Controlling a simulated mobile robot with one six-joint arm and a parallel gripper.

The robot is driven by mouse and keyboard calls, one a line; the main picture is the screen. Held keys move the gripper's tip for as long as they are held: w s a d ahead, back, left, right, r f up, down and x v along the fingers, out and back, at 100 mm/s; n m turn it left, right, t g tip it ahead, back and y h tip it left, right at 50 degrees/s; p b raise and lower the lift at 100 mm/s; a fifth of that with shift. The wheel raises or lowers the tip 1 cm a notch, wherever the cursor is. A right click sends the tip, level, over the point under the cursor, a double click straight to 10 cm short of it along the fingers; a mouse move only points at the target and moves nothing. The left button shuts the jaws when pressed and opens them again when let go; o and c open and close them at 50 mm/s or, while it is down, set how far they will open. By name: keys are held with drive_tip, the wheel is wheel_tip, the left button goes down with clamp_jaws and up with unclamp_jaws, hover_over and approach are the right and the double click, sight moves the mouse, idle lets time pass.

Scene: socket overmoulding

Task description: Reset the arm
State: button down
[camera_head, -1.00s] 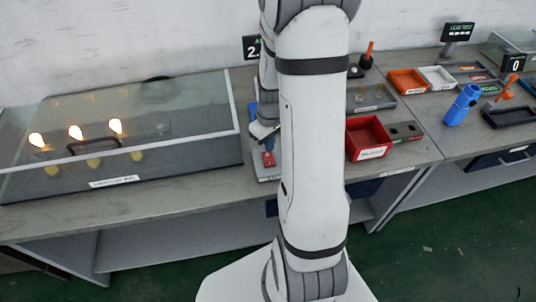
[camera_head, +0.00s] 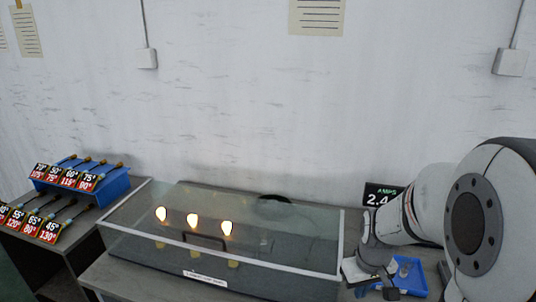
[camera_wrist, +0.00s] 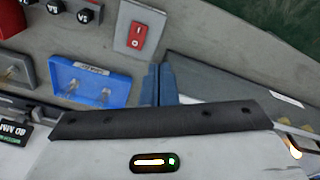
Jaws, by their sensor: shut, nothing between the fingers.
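My gripper (camera_wrist: 160,70) shows in the wrist view as two blue fingers side by side, shut with nothing between them. It points over the bench beside a white plate with a red rocker switch (camera_wrist: 136,36) and a blue tray (camera_wrist: 92,80) holding small metal parts. In the head view my white arm fills the right side and bends down toward the bench, near the blue tray (camera_head: 412,272). The fingertips are hard to make out there.
A glass-covered case (camera_head: 270,262) with three glowing bulbs and a dark handle stands left of my arm. A blue rack (camera_head: 88,182) of labelled tools is at far left. A display (camera_head: 382,195) stands behind my arm. Black knobs (camera_wrist: 86,14) are near the switch.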

drive_tip(key=s+a+r+m+t, duration=0.1)
drive_tip(key=s+a+r+t, duration=0.1)
drive_tip(key=s+a+r, duration=0.5)
drive_tip(key=s+r, duration=0.3)
drive_tip(key=r, duration=0.1)
drive_tip(key=shift+s+a+m, duration=0.2)
drive_tip(key=shift+s+m, duration=0.1)
drive_tip(key=shift+m, duration=0.1)
drive_tip(key=shift+r, duration=0.15)
idle(2.8)
